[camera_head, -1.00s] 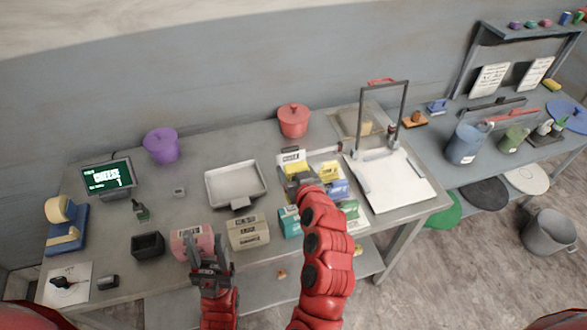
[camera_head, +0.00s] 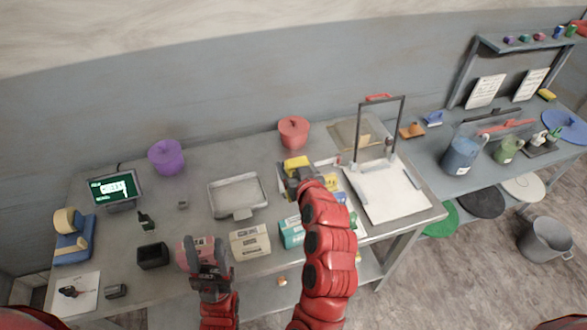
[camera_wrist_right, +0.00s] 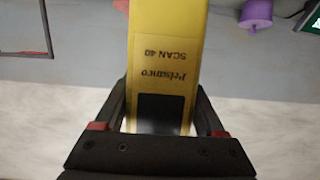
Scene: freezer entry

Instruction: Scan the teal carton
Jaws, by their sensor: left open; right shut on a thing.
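The teal carton (camera_head: 291,232) stands near the front of the table, right of a cream carton (camera_head: 250,240). My right arm partly covers its right side. My right gripper (camera_head: 299,182) is shut on a yellow scanner (camera_head: 297,162), above the table behind the teal carton.
A grey tray (camera_head: 238,183) lies behind the cream carton. A black box (camera_head: 152,256) stands left of the pink carton. A white board with a tall frame (camera_head: 388,192) is to the right. A screen (camera_head: 115,188) and purple pot (camera_head: 166,157) stand at the back left.

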